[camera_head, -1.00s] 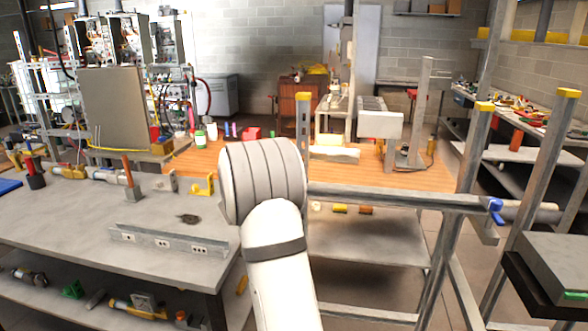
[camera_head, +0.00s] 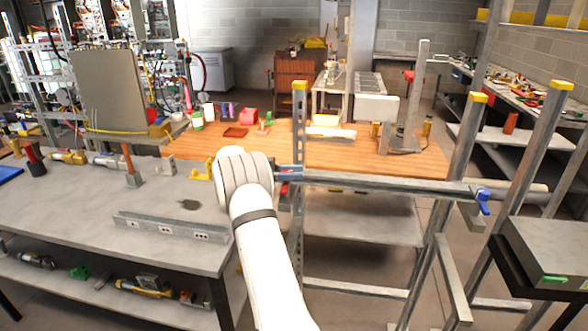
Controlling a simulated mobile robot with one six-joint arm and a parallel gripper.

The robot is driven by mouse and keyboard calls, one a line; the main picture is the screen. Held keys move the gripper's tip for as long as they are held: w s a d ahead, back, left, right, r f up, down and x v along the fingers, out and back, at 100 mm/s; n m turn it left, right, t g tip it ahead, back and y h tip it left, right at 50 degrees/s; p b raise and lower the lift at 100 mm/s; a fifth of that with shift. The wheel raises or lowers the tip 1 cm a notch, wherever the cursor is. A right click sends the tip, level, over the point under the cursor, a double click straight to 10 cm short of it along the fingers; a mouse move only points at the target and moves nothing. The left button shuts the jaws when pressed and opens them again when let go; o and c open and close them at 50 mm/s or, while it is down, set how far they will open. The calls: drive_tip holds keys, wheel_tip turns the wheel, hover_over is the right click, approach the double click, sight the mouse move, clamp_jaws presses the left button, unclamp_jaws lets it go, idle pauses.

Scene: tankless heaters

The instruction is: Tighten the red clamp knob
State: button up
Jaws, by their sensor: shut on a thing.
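The red clamp knob (camera_head: 285,190) shows as a small red patch at the left end of the horizontal grey rail (camera_head: 375,182), by the upright post with a yellow cap. My white arm reaches up from the bottom, and its rounded wrist hides the left side of the clamp. My gripper (camera_head: 286,176) shows only as a small dark part right of the wrist, at the knob. It is shut on the knob, though the fingertips are mostly hidden. A blue clamp (camera_head: 483,200) sits at the rail's right end.
A grey workbench (camera_head: 90,205) with a metal channel (camera_head: 165,226) and tools stands at left. A wooden-topped table (camera_head: 400,160) lies behind the rail. Yellow-capped posts (camera_head: 466,150) and a dark-edged grey box (camera_head: 550,250) crowd the right side.

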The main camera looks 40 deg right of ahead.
drive_tip(key=shift+r+m+g+y, duration=0.2)
drive_tip(key=shift+m+g+y, duration=0.3)
drive_tip(key=shift+m+g, duration=0.1)
drive_tip(key=o, duration=1)
drive_tip(key=shift+f, duration=0.1)
drive_tip(key=shift+a, duration=0.15)
